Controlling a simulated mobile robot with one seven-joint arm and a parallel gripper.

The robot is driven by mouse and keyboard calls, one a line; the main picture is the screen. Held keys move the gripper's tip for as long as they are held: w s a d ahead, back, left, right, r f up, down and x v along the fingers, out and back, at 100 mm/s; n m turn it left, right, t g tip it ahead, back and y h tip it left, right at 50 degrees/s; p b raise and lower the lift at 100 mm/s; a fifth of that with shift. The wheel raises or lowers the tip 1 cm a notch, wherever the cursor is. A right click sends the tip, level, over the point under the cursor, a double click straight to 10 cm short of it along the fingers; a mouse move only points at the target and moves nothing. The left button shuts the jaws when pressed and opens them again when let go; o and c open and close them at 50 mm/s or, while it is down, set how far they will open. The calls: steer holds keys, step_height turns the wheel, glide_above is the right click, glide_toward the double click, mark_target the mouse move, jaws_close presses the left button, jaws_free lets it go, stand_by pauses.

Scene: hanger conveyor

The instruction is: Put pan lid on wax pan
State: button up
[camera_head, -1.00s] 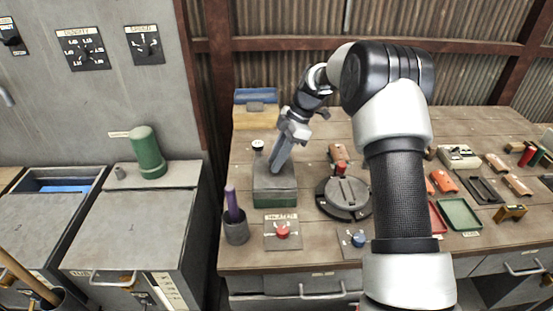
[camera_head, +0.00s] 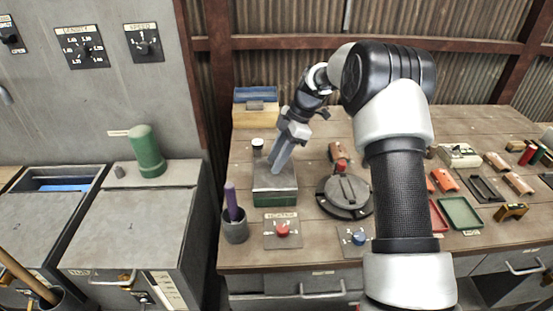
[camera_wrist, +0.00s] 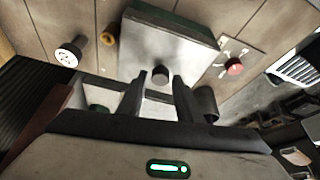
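The wax pan (camera_head: 275,200) is a green-sided box on the bench below my gripper. A flat grey pan lid (camera_head: 264,181) appears to cover its top; in the wrist view the lid (camera_wrist: 185,45) is a grey plate with a small dark knob (camera_wrist: 160,74), and a strip of green shows along its far edge. My gripper (camera_head: 274,170) points down at the lid. In the wrist view my gripper (camera_wrist: 160,82) has its two fingers apart, with the knob between the tips and gaps visible on both sides. Whether the lid sits fully flush cannot be seen.
A cup with a purple stick (camera_head: 235,226) and a red-knob panel (camera_head: 283,232) stand in front of the pan. A round dark disc (camera_head: 345,193) is to its right. A black, white-topped knob (camera_head: 257,144) and blue-and-yellow box (camera_head: 255,112) are behind.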

steer(key=o, duration=0.6)
steer(key=shift+c, duration=0.2)
steer(key=v, duration=1.7)
steer(key=shift+r, duration=0.2)
steer(key=shift+r, duration=0.1)
steer(key=s+r+m+t+h+p, duration=0.25)
steer(key=s+r+m, duration=0.85)
steer(key=s, duration=0.6)
steer(key=s+d+f+m+t+h, duration=0.1)
steer(key=s+m, duration=0.3)
steer(key=s, duration=0.5)
steer(key=s+d+f+m+t+h, duration=0.1)
steer(key=s+d+f+m+t, duration=0.1)
steer(key=s+m, duration=0.3)
steer(key=s+f+t, duration=0.1)
steer(key=s, duration=0.3)
steer(key=shift+s, duration=0.35)
